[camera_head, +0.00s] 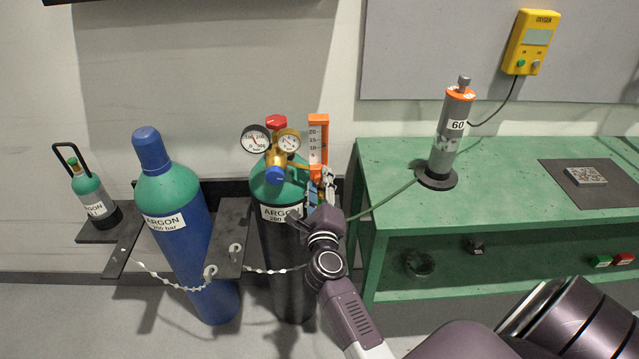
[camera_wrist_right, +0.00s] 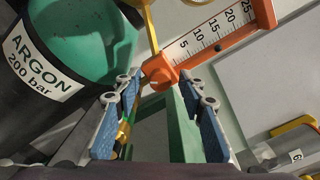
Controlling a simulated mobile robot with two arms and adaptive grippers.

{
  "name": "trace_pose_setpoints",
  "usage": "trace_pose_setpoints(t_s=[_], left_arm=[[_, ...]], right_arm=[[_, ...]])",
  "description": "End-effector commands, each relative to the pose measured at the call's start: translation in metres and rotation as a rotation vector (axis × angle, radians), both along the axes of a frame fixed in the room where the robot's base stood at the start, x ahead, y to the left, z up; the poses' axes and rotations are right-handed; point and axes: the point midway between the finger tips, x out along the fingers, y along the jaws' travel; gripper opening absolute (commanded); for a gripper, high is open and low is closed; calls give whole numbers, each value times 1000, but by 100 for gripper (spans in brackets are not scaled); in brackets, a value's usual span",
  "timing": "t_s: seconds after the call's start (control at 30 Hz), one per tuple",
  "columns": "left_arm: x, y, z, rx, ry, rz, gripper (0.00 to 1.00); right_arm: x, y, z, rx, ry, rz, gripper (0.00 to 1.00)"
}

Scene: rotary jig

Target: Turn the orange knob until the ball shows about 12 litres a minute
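The orange flowmeter (camera_head: 318,145) with a white scale stands beside the gauges on the black ARGON 200 bar cylinder (camera_head: 283,240). In the right wrist view the orange knob (camera_wrist_right: 160,72) is at the lower end of the flowmeter scale (camera_wrist_right: 215,35). A small dark ball (camera_wrist_right: 217,46) shows on it, roughly between the 10 and 15 marks. My right gripper (camera_head: 320,190) is just below the flowmeter. In the wrist view its blue fingers (camera_wrist_right: 160,95) are apart, with the knob beyond and between their tips, seemingly not gripped. My left gripper is not in view.
A brass regulator with two gauges (camera_head: 289,139) and a blue knob is close left of the gripper. A blue cylinder (camera_head: 185,235) stands further left. A green bench (camera_head: 390,165) with a grey column (camera_head: 449,135) and a hose is on the right.

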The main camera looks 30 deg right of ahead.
Motion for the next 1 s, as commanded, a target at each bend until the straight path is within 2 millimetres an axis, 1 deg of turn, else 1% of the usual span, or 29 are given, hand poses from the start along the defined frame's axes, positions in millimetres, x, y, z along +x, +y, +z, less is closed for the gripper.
trace_pose_setpoints(t_s=[0.13,0.23,0.5,0.6,0.73,1.0], left_arm=[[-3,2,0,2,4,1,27],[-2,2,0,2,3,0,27],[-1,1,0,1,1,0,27],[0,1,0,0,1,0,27],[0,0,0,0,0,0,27],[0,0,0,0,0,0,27]], right_arm=[[-2,1,0,0,0,0,37],[-9,6,-1,1,2,0,37],[-47,29,-1,2,2,0,37],[-57,35,-1,1,2,0,37],[-63,39,-1,0,1,1,37],[-64,39,0,0,0,0,37]])
